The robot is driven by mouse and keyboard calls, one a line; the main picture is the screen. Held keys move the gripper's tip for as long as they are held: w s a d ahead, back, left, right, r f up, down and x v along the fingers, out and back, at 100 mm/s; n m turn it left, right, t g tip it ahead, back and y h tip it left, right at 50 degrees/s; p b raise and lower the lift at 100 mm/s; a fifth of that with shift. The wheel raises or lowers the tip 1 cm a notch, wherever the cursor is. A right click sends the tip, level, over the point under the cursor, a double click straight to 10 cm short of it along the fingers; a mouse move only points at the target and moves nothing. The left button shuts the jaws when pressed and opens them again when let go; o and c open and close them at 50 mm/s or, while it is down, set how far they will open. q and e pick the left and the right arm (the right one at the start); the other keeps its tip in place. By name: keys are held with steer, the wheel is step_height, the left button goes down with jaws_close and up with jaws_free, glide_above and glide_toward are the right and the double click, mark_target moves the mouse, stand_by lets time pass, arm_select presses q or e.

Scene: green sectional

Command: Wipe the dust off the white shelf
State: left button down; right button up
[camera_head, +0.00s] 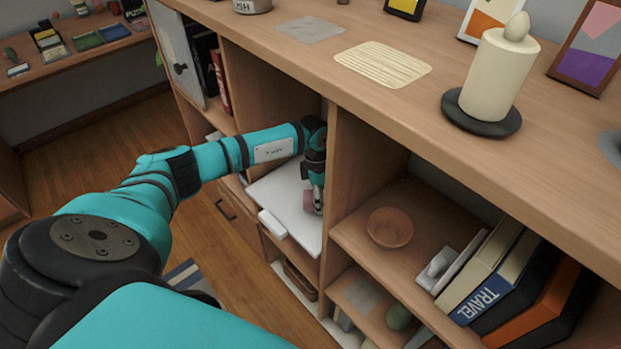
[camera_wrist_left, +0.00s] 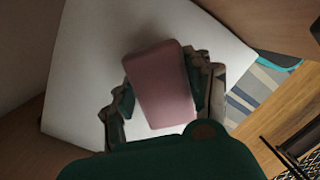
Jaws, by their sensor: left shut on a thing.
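The white shelf (camera_head: 285,194) is a flat white board inside the middle compartment of the wooden cabinet; it also fills much of the left wrist view (camera_wrist_left: 90,60). My left gripper (camera_head: 316,200) reaches into that compartment and points down at the board. It is shut on a pink block (camera_head: 308,202), perhaps a sponge, which shows between the fingers in the left wrist view (camera_wrist_left: 163,88). The block is at or just above the board; I cannot tell if they touch. No distinct dust shows on the visible part. My right gripper is not in view.
A small white block (camera_head: 272,223) sits at the board's front edge. Wooden dividers (camera_head: 345,160) flank the compartment closely. The right compartment holds a bowl (camera_head: 390,227) and several books (camera_head: 480,275).

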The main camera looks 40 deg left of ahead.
arm_select(q)
steer(key=shift+a+r+p, duration=0.2)
steer(key=shift+r+p, duration=0.2)
steer(key=shift+r, duration=0.45)
steer(key=shift+s+d+r+p, duration=0.1)
steer(key=shift+r+p, duration=0.9)
steer(key=shift+r, duration=0.85)
